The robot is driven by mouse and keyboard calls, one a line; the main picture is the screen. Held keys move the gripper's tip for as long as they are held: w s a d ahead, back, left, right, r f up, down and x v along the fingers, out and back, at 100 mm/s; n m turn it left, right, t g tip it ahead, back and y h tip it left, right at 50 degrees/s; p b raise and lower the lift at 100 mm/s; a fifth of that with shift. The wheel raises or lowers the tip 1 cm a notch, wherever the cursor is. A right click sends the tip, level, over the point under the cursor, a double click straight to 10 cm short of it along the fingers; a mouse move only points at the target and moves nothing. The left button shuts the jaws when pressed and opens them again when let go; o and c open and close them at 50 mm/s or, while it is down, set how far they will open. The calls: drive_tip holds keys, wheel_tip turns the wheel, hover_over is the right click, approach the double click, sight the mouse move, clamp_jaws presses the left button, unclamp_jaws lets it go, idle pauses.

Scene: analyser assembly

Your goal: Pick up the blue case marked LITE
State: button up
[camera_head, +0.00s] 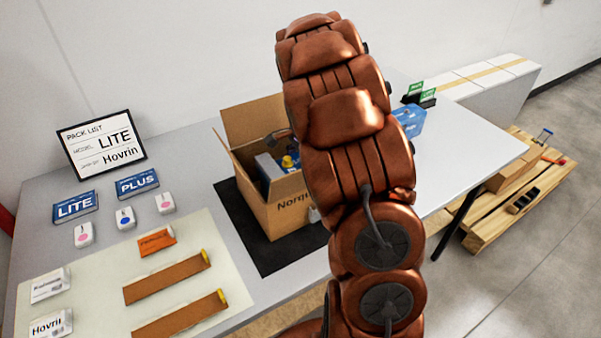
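The blue case marked LITE (75,207) lies flat at the left of the table, in front of the pack list sign. A similar blue case marked PLUS (137,182) lies to its right and a little farther back. Nothing touches the LITE case from above. My copper-coloured arm rises through the middle of the view, well to the right of both cases.
The pack list sign (103,143) reads LITE and Hovrin. Several small white pieces, including one with a pink dot (84,234), sit before the cases. An open cardboard box (284,205) with items inside stands on a black mat (251,238). Brown strips (168,277) lie in front.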

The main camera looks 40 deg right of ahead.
drive_tip(key=c, duration=1.5)
drive_tip(key=shift+r, duration=0.15)
